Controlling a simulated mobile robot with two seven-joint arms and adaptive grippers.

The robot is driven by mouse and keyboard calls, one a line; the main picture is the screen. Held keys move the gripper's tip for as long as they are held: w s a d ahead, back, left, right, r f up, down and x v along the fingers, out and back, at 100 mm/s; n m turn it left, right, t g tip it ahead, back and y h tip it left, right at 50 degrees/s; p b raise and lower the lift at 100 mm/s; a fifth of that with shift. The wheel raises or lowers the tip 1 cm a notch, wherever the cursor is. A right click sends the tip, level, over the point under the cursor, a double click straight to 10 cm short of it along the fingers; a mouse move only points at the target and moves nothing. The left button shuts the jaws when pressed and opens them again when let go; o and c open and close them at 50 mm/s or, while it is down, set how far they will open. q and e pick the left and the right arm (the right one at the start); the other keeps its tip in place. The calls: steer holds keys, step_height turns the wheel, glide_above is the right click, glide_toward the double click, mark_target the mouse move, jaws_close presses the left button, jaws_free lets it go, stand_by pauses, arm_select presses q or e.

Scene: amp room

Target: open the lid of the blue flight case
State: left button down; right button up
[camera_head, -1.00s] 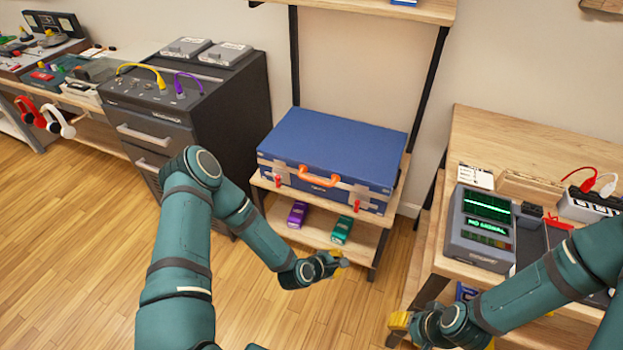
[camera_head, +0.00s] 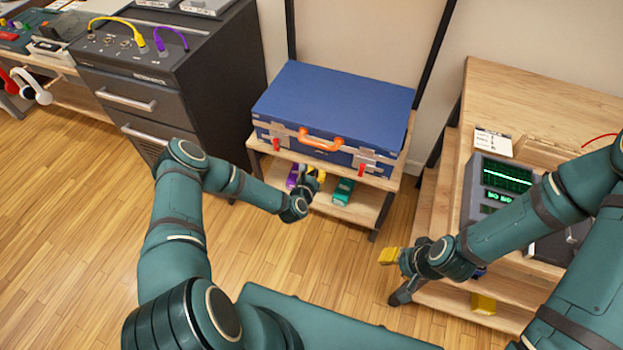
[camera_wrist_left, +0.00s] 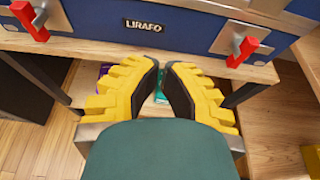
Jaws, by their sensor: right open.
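The blue flight case (camera_head: 335,105) lies flat on a wooden shelf, its lid down. Its front has an orange handle (camera_head: 320,141) and two red latch levers, left (camera_head: 276,145) and right (camera_head: 361,170). In the left wrist view the left lever (camera_wrist_left: 30,20) and right lever (camera_wrist_left: 243,50) flank the LIRAFO label. I cannot tell whether the latches are released. My left gripper (camera_head: 313,180) is in front of and below the case's front, apart from it. Its yellow fingers (camera_wrist_left: 161,75) are slightly apart and empty. My right gripper (camera_head: 393,272) is open and empty, low at the right.
The lower shelf (camera_head: 345,209) holds a purple item (camera_head: 292,176) and a green item (camera_head: 343,191). A dark drawer cabinet (camera_head: 175,85) stands close left of the case. A wooden bench (camera_head: 535,110) with a green-screened device (camera_head: 500,178) stands right. Floor in front is clear.

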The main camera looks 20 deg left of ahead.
arm_select(q)
steer(key=w+r, duration=0.2)
steer(key=w, duration=0.4)
steer(key=shift+b, duration=0.4)
steer(key=shift+w+r, duration=0.1)
